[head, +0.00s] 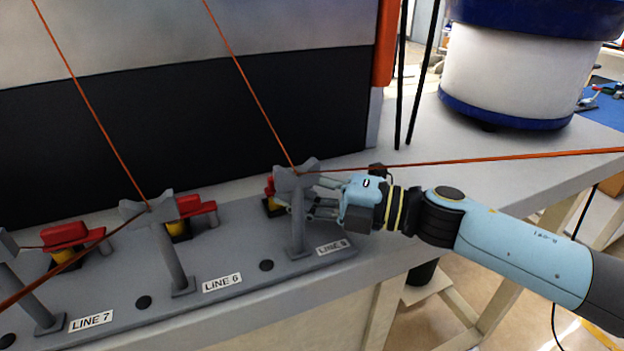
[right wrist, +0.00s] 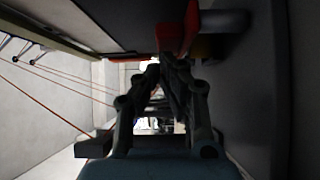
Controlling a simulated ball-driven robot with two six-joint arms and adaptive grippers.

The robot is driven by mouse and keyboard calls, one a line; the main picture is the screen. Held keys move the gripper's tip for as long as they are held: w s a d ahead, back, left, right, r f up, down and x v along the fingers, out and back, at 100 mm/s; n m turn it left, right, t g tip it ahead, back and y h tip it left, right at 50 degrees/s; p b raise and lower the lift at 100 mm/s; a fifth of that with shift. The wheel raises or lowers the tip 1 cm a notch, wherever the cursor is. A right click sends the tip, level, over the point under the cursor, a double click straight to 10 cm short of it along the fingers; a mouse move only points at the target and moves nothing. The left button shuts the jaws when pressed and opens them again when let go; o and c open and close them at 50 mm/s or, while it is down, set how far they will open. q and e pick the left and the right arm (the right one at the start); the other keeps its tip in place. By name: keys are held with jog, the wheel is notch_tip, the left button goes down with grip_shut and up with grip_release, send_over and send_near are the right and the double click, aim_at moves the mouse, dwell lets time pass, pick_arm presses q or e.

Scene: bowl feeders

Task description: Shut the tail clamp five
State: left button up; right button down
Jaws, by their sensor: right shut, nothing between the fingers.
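The rightmost tail clamp, with a red lever and yellow body (head: 269,197), stands behind the grey forked post (head: 297,215) by the rightmost label (head: 332,246), whose number is hard to read. The post and my gripper partly hide it, and I cannot tell its lever position. My right gripper (head: 310,199) is shut and empty, close beside the post and clamp. In the right wrist view its fingers (right wrist: 172,72) are together, near a red lever (right wrist: 190,32); contact is unclear. An orange cord (head: 245,75) runs down to the post top. My left gripper is out of view.
Clamps with red levers at line 6 (head: 196,206) and line 7 (head: 66,236) stand to the left behind their forked posts. A dark panel (head: 190,140) rises behind. A white and blue bowl feeder (head: 510,75) stands at the back right. An orange cord (head: 480,159) passes above my right arm.

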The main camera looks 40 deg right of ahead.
jog(key=shift+s, duration=0.15)
jog(key=v, duration=1.2)
